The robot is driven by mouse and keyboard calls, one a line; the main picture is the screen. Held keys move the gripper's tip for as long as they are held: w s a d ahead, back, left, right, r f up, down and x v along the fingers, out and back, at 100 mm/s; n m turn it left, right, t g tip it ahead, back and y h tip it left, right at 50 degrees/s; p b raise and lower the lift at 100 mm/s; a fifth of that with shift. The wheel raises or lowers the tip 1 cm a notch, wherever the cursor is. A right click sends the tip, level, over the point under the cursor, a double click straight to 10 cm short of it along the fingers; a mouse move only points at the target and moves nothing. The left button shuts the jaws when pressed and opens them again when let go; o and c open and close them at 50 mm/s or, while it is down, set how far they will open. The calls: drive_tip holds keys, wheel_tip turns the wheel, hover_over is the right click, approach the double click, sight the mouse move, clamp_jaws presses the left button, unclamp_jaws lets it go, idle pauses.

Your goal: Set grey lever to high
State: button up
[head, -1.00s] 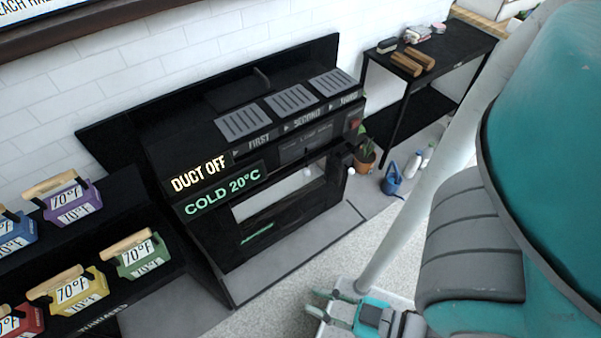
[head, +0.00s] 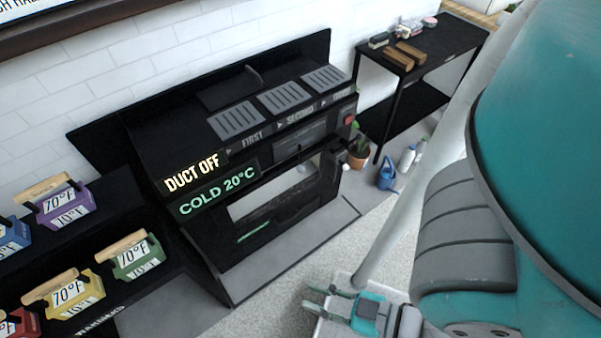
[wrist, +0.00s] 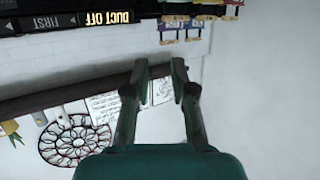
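The black machine (head: 285,130) stands against the wall in the middle of the head view, with lit signs reading DUCT OFF (head: 192,176) and COLD 20°C (head: 218,194). A small pale knob (head: 343,168) sticks out at its right end, and a dark handle-like piece (head: 254,77) rises on its top; I cannot tell whether either is the grey lever. My gripper (head: 307,298) is open and empty, low in front of the machine and apart from it. In the wrist view, my gripper (wrist: 159,68) shows two spread fingers with nothing between them; the machine's sign appears upside down.
Coloured 70°F blocks with wooden handles, such as a green one (head: 138,256), sit on a dark stepped shelf at left. A black table (head: 455,55) stands at the back right. A plant pot (head: 359,158) and a blue watering can (head: 386,175) are on the floor. Light floor is clear in front.

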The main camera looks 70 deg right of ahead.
drive_tip(key=shift+c, duration=0.3)
drive_tip(key=shift+f, duration=0.1)
drive_tip(key=c, duration=0.4)
drive_tip(key=w+f+n+g, duration=0.1)
drive_tip(key=f, duration=0.3)
drive_tip(key=w+d+f+g, duration=0.1)
drive_tip(key=w+f, duration=0.1)
drive_tip(key=f, duration=0.3)
drive_tip(key=w+f+n+g+h, duration=0.1)
drive_tip(key=f, duration=0.4)
drive_tip(key=shift+w+d+f+n, duration=0.1)
drive_tip(key=shift+w+d+n, duration=0.1)
drive_tip(key=shift+d+n, duration=0.15)
clamp_jaws()
drive_tip(key=w+d+f+g+h, duration=0.35)
drive_tip(key=w+d+f, duration=0.3)
drive_tip(key=f, duration=0.35)
drive_tip(key=w+d+f+g+h, duration=0.1)
drive_tip(key=w+d+g+h, duration=0.1)
drive_tip(key=w+d+h, duration=0.6)
drive_tip(key=w+d+r+m+g+h, duration=0.4)
drive_tip(key=w+d+r+g, duration=0.2)
drive_tip(key=d+r, duration=0.25)
drive_tip(key=s+d+f, duration=0.2)
drive_tip(key=d, duration=1.1)
drive_tip(key=shift+s+f, duration=0.2)
drive_tip(key=shift+s, duration=0.2)
